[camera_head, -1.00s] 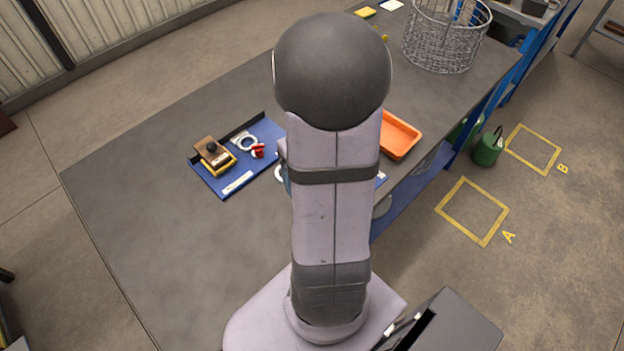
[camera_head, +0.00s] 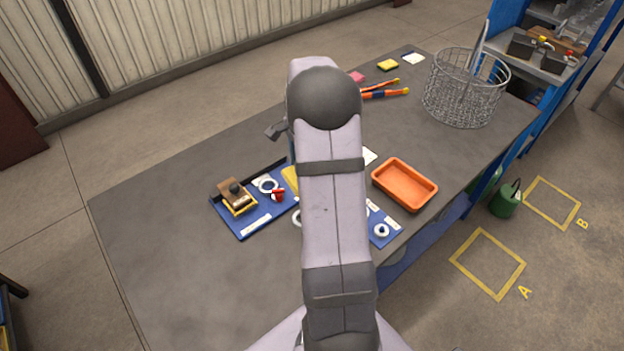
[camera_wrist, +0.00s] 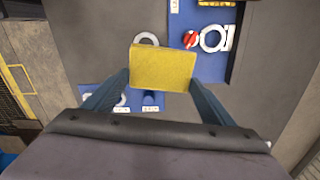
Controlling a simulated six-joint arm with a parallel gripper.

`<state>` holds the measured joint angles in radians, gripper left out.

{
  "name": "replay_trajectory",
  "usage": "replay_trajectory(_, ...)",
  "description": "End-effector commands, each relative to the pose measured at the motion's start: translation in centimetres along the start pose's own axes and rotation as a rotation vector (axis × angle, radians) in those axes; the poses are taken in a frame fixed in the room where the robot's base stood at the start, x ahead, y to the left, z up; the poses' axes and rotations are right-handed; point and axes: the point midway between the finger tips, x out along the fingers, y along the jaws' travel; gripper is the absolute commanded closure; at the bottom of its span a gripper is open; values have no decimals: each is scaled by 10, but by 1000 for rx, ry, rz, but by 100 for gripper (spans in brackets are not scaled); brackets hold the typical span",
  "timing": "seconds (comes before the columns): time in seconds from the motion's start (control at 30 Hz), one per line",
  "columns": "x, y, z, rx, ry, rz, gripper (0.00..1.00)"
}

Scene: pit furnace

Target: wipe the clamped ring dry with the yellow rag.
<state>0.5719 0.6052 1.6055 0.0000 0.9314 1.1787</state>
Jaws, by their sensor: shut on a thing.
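The yellow rag (camera_wrist: 163,68) is a flat, square piece held between the two fingers of my gripper (camera_wrist: 160,88) in the wrist view. In the head view a bit of the rag (camera_head: 290,180) shows at the left of my arm, which hides the gripper. The clamped ring (camera_head: 268,186) is pale and lies on a blue board, with a red clamp (camera_head: 277,195) at its edge. In the wrist view the ring (camera_wrist: 215,39) and red clamp (camera_wrist: 190,39) are at the upper right, apart from the rag.
A wooden block with a dark knob (camera_head: 234,190) stands left of the ring. Another pale ring (camera_head: 381,230) lies on a blue board right of my arm. An orange tray (camera_head: 405,184) and a wire basket (camera_head: 466,90) stand farther right. The table's left part is clear.

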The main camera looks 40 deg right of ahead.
Motion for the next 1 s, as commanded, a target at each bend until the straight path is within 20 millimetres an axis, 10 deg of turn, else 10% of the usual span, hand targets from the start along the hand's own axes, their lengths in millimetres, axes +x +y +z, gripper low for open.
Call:
replay_trajectory(0.6,0,-81,10,990,0,-1,40)
replay_trajectory(1.0,3,-104,18,1357,0,0,40)
